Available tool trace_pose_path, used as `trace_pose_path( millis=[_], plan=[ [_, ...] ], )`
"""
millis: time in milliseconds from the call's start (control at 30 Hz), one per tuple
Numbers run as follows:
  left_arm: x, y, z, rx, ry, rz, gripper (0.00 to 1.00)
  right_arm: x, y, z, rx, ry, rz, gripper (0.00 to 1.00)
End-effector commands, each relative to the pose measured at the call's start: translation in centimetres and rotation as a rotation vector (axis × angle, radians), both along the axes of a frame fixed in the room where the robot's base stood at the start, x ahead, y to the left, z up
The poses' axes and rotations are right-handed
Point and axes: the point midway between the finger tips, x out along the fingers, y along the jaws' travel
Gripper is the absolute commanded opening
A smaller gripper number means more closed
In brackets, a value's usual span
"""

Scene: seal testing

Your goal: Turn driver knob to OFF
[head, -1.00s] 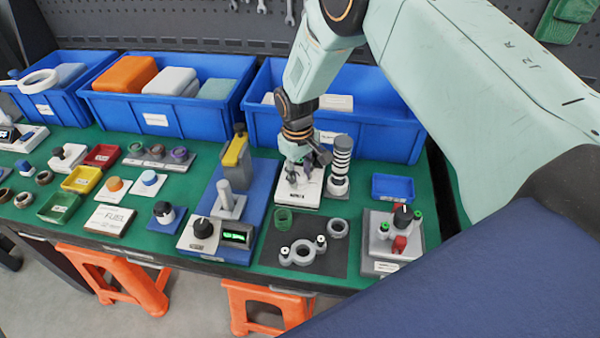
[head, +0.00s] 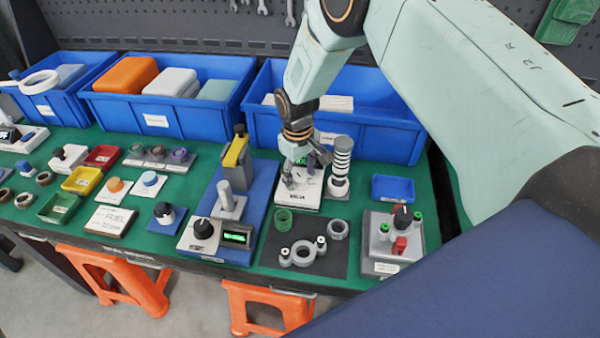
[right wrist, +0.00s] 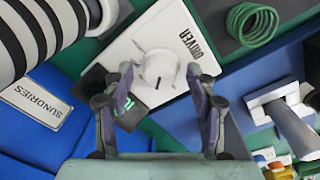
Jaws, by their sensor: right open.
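The driver box (head: 303,201) is a white unit on the bench, in front of the right blue bin. In the right wrist view the box (right wrist: 184,50) shows its DRIVER label, and its round white knob (right wrist: 157,67) has a dark pointer mark. My right gripper (head: 300,173) is over the box. In the right wrist view the right gripper (right wrist: 161,72) is open, with one finger on each side of the knob; I cannot tell whether they touch it. A dark display with green characters (right wrist: 133,108) is partly hidden by a finger. My left gripper is not in view.
A striped black-and-white cylinder (head: 341,165) stands close to the right of the box. A green coil (head: 283,220) and grey rings lie on a dark mat (head: 330,262) in front. A blue stand (head: 245,205) is at left. Blue bins (head: 390,130) stand behind.

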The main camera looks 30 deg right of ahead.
Motion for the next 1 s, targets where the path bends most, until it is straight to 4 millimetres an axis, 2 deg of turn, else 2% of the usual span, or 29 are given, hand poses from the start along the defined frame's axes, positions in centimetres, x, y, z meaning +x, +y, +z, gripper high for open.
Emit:
trace_pose_path(
  millis=[167, 500, 700, 833, 1000],
  plan=[
    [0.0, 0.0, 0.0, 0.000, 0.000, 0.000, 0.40, 0.0, 0.0, 0.8, 0.000, 0.000, 0.000, 0.57],
    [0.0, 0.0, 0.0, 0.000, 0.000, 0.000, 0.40, 0.0, 0.3, 7.4, 0.000, -0.003, 0.000, 0.57],
    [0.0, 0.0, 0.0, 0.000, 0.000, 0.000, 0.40, -0.1, 0.4, 10.6, 0.000, -0.002, 0.000, 0.57],
    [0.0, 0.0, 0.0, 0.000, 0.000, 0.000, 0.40, -0.1, 0.5, 11.6, 0.000, 0.000, 0.000, 0.57],
    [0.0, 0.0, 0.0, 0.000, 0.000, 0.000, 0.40, -0.2, 0.5, 12.0, 0.000, 0.000, 0.000, 0.57]
  ],
)
